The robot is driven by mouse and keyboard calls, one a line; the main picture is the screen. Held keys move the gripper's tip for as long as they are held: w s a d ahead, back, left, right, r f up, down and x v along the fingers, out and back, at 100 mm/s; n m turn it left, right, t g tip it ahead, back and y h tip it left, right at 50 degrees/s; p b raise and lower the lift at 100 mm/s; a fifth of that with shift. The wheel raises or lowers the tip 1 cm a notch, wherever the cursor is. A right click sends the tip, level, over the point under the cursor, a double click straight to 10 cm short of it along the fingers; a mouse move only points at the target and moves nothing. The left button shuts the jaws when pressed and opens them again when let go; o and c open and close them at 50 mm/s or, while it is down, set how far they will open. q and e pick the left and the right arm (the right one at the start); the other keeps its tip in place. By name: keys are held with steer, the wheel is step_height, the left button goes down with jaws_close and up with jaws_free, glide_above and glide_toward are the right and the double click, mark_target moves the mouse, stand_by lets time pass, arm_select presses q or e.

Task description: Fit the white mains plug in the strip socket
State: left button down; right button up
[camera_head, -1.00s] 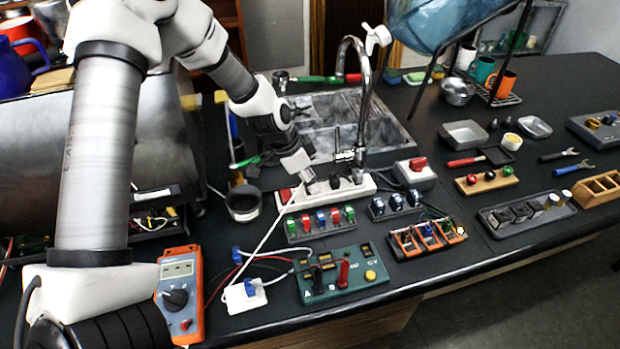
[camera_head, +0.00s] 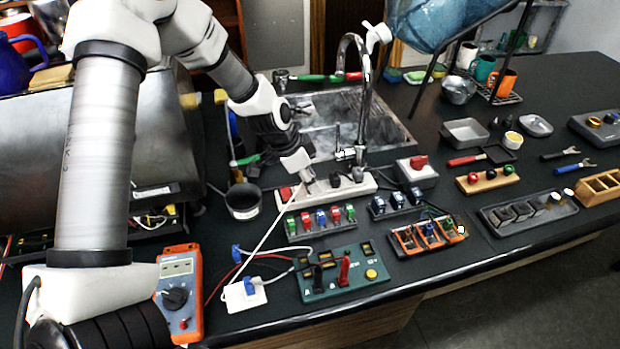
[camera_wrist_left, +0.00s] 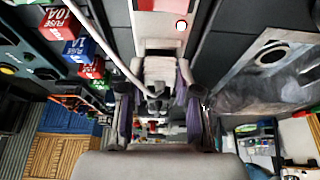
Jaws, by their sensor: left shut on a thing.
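My left gripper (camera_head: 307,177) reaches down over the white power strip (camera_head: 357,187) behind the fuse rack. It is shut on the white mains plug (camera_wrist_left: 160,70), which shows between the fingers in the left wrist view. The fingers largely hide the plug in the head view. A white cord (camera_head: 268,238) runs from the gripper down to a small white box. The strip has a red switch (camera_head: 285,193) at its left end. The plug is at the strip, but I cannot tell whether its pins are in a socket. My right gripper is not in view.
A rack of coloured fuses (camera_head: 320,220) stands just in front of the strip. A black cup (camera_head: 243,201) is to its left, and the sink (camera_head: 330,125) and tap are behind.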

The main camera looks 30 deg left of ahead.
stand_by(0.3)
arm_select(q)
steer(key=c, duration=0.7)
jaws_free()
steer(key=v, duration=1.2)
steer(key=shift+w, duration=0.1)
steer(key=shift+d+f, duration=0.1)
